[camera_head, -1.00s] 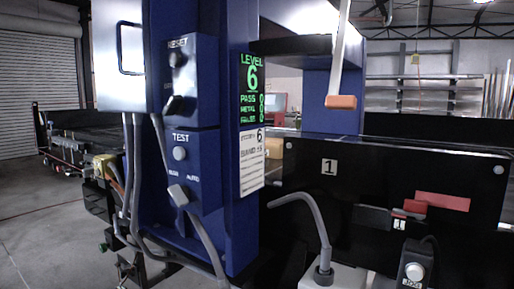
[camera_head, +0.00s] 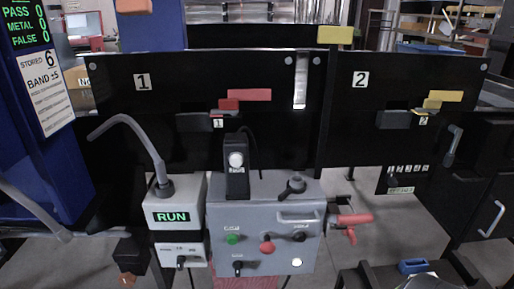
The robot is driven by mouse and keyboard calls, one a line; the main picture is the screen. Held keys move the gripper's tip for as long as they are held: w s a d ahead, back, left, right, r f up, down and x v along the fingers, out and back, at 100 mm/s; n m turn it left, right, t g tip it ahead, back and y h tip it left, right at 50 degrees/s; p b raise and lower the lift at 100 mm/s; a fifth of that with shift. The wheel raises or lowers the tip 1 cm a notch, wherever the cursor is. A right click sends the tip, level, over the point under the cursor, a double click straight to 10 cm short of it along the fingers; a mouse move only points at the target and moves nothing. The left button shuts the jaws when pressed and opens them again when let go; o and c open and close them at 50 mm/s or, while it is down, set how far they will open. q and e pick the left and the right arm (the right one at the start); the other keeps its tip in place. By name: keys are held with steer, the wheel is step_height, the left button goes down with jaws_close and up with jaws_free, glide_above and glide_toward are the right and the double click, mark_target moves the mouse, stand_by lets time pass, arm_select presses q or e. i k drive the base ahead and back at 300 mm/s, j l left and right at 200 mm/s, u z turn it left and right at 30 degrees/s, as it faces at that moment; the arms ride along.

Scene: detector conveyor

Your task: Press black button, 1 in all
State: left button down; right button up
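A grey control box (camera_head: 222,208) stands low in the middle of the head view. On its front are a green button (camera_head: 233,239), a red button (camera_head: 267,248), a white button (camera_head: 297,262) and a round black control (camera_head: 299,237) at the upper right that looks like the black button. A black switch (camera_head: 238,266) sits at the lower left and a black knob (camera_head: 295,185) is on top. The small labels are too blurred to read.
A black upright box with a white button (camera_head: 236,160) stands behind the control box. A white box with a green RUN display (camera_head: 171,217) is at its left. A red handle (camera_head: 352,220) sticks out at its right. Black conveyor panels 1 (camera_head: 142,82) and 2 (camera_head: 360,79) stand behind.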

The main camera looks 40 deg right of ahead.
mark_target(300, 237)
steer(key=z, duration=1.25)
